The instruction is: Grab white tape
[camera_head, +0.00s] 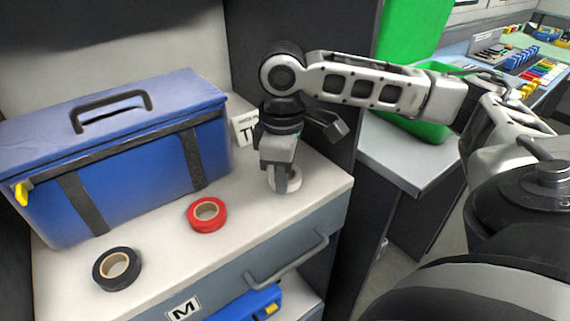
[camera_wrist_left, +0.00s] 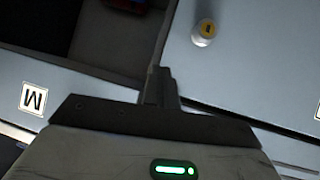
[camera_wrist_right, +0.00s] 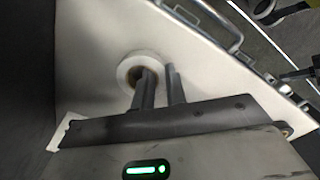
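The white tape (camera_head: 294,178) is at the counter's right end, below my right gripper (camera_head: 281,186). The right wrist view shows the white tape (camera_wrist_right: 124,73) as a ring. One finger of my right gripper (camera_wrist_right: 159,70) is inside its hole and the other just outside. The narrow gap between the fingers is filled by the ring's wall, so the gripper looks shut on it. The tape seems still at counter level. My left gripper (camera_wrist_left: 161,75) shows only in its own wrist view, with its fingers together and empty.
A red tape (camera_head: 207,214) and a black tape (camera_head: 117,268) lie on the white counter (camera_head: 165,262). A blue bag (camera_head: 140,150) stands behind them. A small sign (camera_head: 244,128) stands behind my right gripper. A drawer handle (camera_head: 288,262) sticks out in front.

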